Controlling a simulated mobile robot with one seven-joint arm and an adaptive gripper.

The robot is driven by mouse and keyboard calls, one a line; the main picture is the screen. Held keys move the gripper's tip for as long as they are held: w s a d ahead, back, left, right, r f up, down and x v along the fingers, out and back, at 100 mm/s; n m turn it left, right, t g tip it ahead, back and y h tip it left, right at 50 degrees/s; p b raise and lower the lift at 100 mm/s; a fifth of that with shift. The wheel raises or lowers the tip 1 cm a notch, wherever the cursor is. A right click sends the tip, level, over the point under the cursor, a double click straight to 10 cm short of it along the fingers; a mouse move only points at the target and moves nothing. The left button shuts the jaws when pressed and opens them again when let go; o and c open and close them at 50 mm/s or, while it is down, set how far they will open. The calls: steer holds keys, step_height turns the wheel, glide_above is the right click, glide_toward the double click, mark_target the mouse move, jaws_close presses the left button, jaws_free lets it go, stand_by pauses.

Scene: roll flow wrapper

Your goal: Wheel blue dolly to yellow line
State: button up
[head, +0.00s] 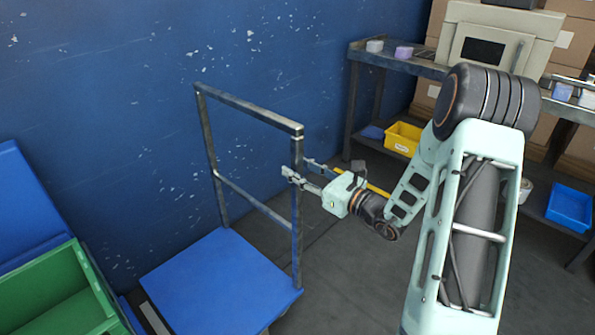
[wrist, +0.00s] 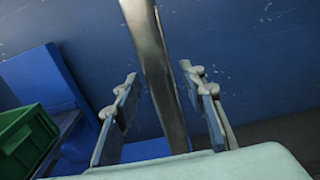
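The blue dolly (head: 220,285) stands on the floor beside the blue wall, with a blue deck and an upright grey metal handle frame (head: 250,108). My gripper (head: 299,170) is at the frame's right post. In the wrist view the post (wrist: 154,65) rises between the two fingers of my gripper (wrist: 160,95), with a gap visible on each side. My gripper is open around the post and not closed on it. A short stretch of a yellow line (head: 378,191) shows on the floor behind my gripper; the rest is hidden.
A green bin (head: 50,295) is close to the dolly's left, and it also shows in the wrist view (wrist: 25,140). A workbench (head: 390,62) with a yellow bin (head: 402,139) and a blue bin (head: 570,207) below stands at the back right. The grey floor right of the dolly is clear.

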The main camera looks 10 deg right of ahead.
steer(key=shift+w+a, duration=0.2)
steer(key=shift+w, duration=0.1)
steer(key=shift+c, duration=0.6)
jaws_close()
